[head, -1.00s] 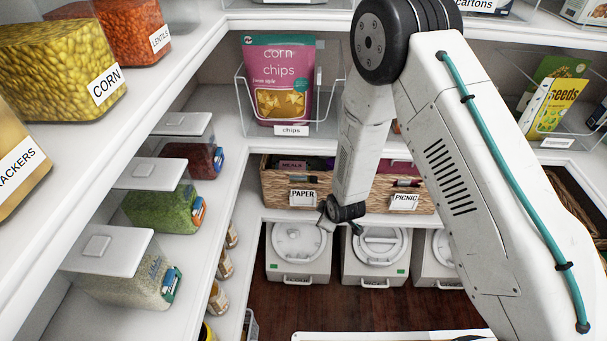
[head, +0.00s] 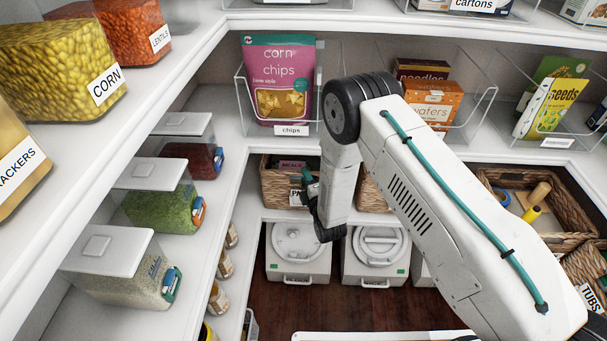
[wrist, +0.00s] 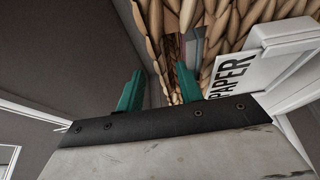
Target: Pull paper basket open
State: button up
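The paper basket (head: 275,190) is a woven wicker box on the shelf below the chips bin. Its white PAPER label is partly hidden behind my arm in the head view; the label (wrist: 240,75) reads clearly at the right of the wrist view. My gripper (head: 312,188) is at the front of the basket, beside the label. In the wrist view its two teal fingers (wrist: 158,88) stand apart, with wicker weave and a narrow dark gap beyond them. I see nothing clearly held between them. The basket's right part is hidden by my arm.
A second wicker basket (head: 370,192) shows partly behind my arm on the right. White lidded bins (head: 298,255) stand below on the dark wood floor. The chips bin (head: 278,85) is above, and lidded clear containers (head: 165,195) line the left shelves.

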jog(key=shift+x, duration=1.4)
grip_shut()
jog(key=shift+s, duration=0.15)
